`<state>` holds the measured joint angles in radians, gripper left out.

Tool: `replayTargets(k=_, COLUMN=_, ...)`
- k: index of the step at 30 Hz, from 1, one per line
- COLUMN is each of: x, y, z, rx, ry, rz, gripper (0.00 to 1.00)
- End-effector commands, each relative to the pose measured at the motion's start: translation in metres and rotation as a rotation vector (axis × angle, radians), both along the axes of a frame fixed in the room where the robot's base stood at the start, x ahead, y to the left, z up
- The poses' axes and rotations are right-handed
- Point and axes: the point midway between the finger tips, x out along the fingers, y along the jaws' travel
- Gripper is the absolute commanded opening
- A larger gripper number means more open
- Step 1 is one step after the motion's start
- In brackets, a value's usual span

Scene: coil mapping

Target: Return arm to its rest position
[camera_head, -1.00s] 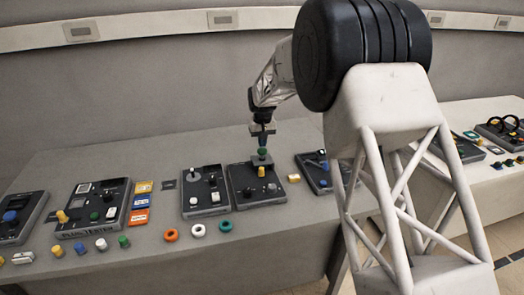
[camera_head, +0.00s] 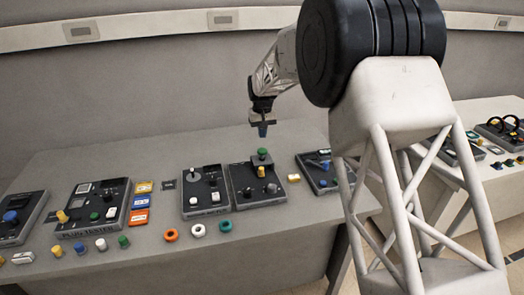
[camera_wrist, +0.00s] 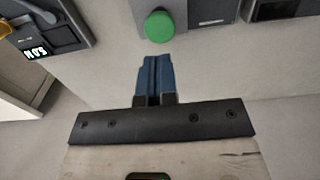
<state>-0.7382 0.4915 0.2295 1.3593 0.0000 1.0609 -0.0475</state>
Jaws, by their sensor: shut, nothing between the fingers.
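My gripper (camera_head: 262,130) hangs above the table, over the middle control panel, with its blue fingers pointing down. In the wrist view its blue fingertips (camera_wrist: 153,72) are together with nothing between them. The green knob (camera_head: 262,153) stands on the back part of the middle panel (camera_head: 243,190), just below and apart from the fingertips. The knob also shows in the wrist view (camera_wrist: 159,25), just beyond the fingertips.
The grey table (camera_head: 170,255) carries several panels, with orange, white and teal rings (camera_head: 225,226) and several coloured plugs along its front. Another panel (camera_head: 318,178) lies to the right. The air around my gripper is clear.

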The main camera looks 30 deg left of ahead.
Motion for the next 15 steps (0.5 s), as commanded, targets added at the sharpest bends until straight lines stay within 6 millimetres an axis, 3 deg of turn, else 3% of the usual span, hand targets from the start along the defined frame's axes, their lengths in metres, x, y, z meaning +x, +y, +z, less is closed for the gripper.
replayTargets(k=15, x=0.0004, y=-0.004, z=0.0026, rx=0.001, ry=-0.001, rz=-0.003, gripper=0.0)
